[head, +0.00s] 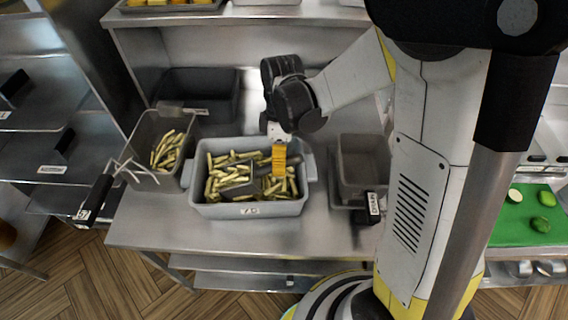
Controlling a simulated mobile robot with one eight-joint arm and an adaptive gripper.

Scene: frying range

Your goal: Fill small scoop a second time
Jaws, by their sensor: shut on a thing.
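A light grey bin (205,211) filled with cut fries (222,178) stands on the steel counter, in the middle of the head view. A small grey scoop (238,190) lies low among the fries inside the bin. My gripper (279,172) points down into the bin from above, its orange fingers shut on the scoop's dark handle, right of the scoop's bowl. Fries lie around the scoop. How many are in the scoop is hard to tell at this size. The handle is partly hidden by the fingers.
A dark bin (218,91) sits behind. A grey container (363,158) stands to the right. Bare counter (185,230) shows in front.

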